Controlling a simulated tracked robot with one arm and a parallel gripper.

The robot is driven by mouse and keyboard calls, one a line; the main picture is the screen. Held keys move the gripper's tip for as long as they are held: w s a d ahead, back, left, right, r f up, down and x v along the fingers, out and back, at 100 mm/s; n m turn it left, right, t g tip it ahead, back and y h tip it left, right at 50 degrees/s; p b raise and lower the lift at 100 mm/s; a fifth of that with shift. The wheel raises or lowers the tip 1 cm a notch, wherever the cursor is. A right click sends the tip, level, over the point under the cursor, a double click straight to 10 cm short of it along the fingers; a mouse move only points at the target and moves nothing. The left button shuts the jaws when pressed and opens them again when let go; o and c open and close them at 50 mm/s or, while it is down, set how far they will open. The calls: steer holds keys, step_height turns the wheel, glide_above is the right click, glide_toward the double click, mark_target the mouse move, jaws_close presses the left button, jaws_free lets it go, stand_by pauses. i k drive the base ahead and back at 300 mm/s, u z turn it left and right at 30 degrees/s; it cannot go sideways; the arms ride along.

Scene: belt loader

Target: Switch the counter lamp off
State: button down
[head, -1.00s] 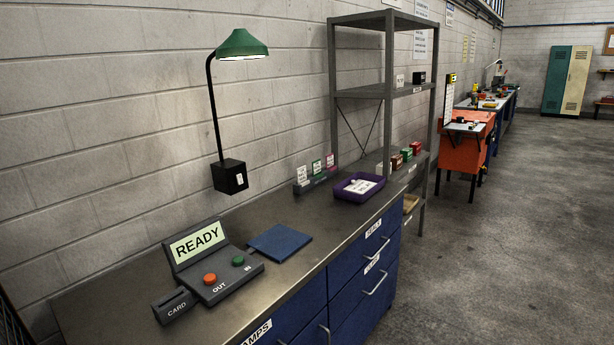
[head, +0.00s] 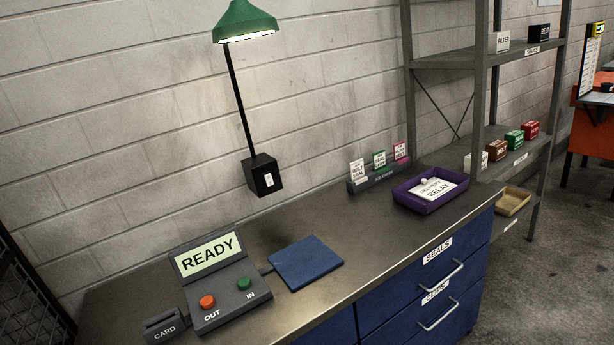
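The counter lamp (head: 246,22) has a green shade on a thin black stem, and the underside of the shade glows bright white. The stem rises from a black box (head: 262,176) on the wall above the counter. A small white rocker switch (head: 268,180) sits on the front face of that box. My gripper is not in view.
The metal counter (head: 345,240) holds a READY terminal (head: 208,254), a blue mat (head: 305,262), a card holder (head: 368,182) and a purple tray (head: 428,204) with a relay card. A grey shelf rack (head: 447,60) stands at the right end. The counter's middle front is bare.

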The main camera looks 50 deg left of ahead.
mark_target(269, 179)
steer(key=u, duration=0.35)
steer(key=i, duration=1.15)
steer(key=u, duration=1.2)
steer(key=i, duration=0.6)
steer(key=u, duration=0.25)
steer(key=k, duration=0.9)
steer(key=u, duration=0.2)
steer(key=i, duration=0.85)
steer(key=z, duration=0.1)
